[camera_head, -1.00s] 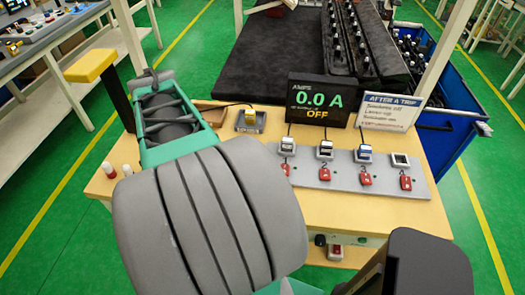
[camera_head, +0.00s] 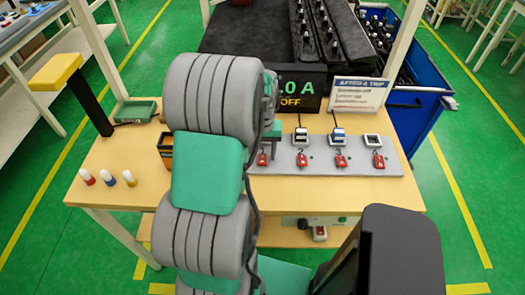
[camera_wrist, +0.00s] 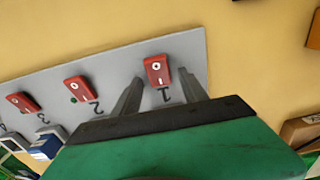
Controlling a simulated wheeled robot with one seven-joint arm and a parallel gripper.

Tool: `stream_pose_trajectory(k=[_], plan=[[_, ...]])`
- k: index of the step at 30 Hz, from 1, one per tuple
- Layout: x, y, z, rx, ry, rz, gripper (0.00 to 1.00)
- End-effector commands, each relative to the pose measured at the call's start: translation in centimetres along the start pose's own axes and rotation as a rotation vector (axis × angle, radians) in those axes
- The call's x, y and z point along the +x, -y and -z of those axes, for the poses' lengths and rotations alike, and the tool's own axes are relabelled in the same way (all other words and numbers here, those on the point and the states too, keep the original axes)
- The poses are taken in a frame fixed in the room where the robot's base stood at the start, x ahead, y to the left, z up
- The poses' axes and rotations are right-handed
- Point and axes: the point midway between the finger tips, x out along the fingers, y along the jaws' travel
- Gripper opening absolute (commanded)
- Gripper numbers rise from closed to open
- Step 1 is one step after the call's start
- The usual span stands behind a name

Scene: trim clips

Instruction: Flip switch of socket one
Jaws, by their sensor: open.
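The red rocker switch marked 1 (camera_wrist: 158,71) sits on the grey socket strip (camera_wrist: 118,66) in the wrist view. It also shows in the head view (camera_head: 263,160), partly behind my arm. My gripper (camera_wrist: 160,88) is open and empty, with one finger to each side of switch one's lower end. I cannot tell whether the fingers touch the strip. Switch two (camera_wrist: 76,89) and switch three (camera_wrist: 22,103) lie to the left in the wrist view. The socket beside switch one is hidden by my arm and gripper.
A dark ammeter display (camera_head: 311,89) reading OFF is partly hidden by my arm. The "AFTER A TRIP" sign (camera_head: 358,95) stands to its right.

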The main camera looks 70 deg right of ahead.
Motion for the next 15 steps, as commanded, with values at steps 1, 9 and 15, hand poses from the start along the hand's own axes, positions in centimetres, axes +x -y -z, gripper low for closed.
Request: stream_pose_trajectory(k=[1, 9, 15], plan=[[0.13, 0.01, 0.0, 0.0, 0.0, 0.0, 0.51], [0.18, 0.02, 0.01, 0.0, -0.001, 0.0, 0.45], [0.16, 0.02, 0.01, 0.0, -0.001, 0.0, 0.29]])
